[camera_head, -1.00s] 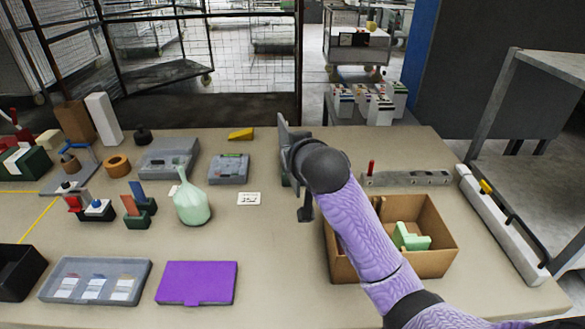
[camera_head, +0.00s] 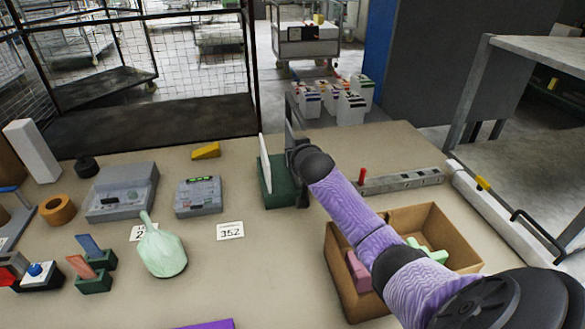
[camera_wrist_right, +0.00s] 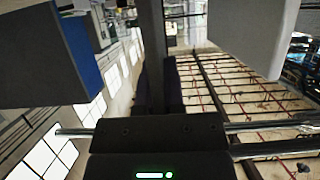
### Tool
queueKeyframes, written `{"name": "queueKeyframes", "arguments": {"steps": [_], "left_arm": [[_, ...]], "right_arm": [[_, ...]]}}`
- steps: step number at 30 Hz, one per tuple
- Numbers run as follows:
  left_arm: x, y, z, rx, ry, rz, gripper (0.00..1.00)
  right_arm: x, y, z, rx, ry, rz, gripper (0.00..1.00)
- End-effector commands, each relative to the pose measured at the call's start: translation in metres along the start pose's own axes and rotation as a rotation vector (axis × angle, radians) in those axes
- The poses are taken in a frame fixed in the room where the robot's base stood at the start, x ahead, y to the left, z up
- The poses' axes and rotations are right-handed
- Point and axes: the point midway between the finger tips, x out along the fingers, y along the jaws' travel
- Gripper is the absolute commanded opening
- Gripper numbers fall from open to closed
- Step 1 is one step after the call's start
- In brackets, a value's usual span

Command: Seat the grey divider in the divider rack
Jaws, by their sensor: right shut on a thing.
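My right gripper (camera_head: 296,158), at the end of the purple-sleeved arm, is shut on the grey divider (camera_head: 290,112), a thin upright panel. In the right wrist view the divider (camera_wrist_right: 152,40) shows edge-on as a dark strip, held between the black fingers of the gripper (camera_wrist_right: 157,90). The divider rack (camera_head: 270,192) is a dark green block just left of the gripper, with a white panel (camera_head: 265,163) standing upright in it. The gripper and divider hide the rack's right part. I cannot tell whether the divider touches the rack. My left gripper is not in view.
A cardboard box (camera_head: 345,285) with pink and green pieces stands in front, under my right arm. A grey rail with a red peg (camera_head: 400,181) lies to the right. A white card (camera_head: 230,231) and a grey device (camera_head: 199,197) lie left of the rack.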

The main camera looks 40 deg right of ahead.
Motion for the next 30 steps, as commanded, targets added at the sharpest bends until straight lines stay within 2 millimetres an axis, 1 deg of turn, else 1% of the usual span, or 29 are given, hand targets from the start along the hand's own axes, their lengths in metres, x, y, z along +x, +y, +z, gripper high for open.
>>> {"name": "queueKeyframes", "arguments": {"steps": [1,4,5,11,14,15,17,18,19,20,28,30], "left_arm": [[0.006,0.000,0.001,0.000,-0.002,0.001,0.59],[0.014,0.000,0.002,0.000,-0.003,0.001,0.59],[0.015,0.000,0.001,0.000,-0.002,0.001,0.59],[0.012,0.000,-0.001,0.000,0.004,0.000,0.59],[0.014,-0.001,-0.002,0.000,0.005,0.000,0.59],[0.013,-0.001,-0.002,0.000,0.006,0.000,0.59],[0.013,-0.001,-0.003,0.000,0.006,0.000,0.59],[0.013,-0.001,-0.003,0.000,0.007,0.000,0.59],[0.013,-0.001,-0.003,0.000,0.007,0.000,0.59],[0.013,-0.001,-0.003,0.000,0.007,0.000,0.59],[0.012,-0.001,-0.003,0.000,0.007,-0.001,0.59],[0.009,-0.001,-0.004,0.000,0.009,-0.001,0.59]], "right_arm": [[0.004,0.000,0.011,-0.001,-0.003,-0.001,0.00],[0.012,-0.001,0.030,-0.002,-0.004,-0.001,0.00],[0.013,-0.001,0.032,-0.001,-0.003,-0.001,0.00],[0.012,-0.001,0.029,-0.001,0.000,-0.002,0.00],[0.013,-0.001,0.032,-0.001,-0.001,-0.002,0.00],[0.013,-0.001,0.032,-0.001,-0.001,-0.001,0.17],[0.013,-0.001,0.031,-0.001,-0.001,-0.001,0.30],[0.013,-0.001,0.031,-0.001,-0.001,-0.001,0.39],[0.012,-0.001,0.031,-0.001,-0.001,-0.001,0.45],[0.012,-0.001,0.031,-0.001,-0.001,-0.001,0.46],[0.012,-0.001,0.029,-0.001,0.000,-0.002,0.46],[0.008,-0.001,0.027,-0.002,-0.001,-0.003,0.46]]}}
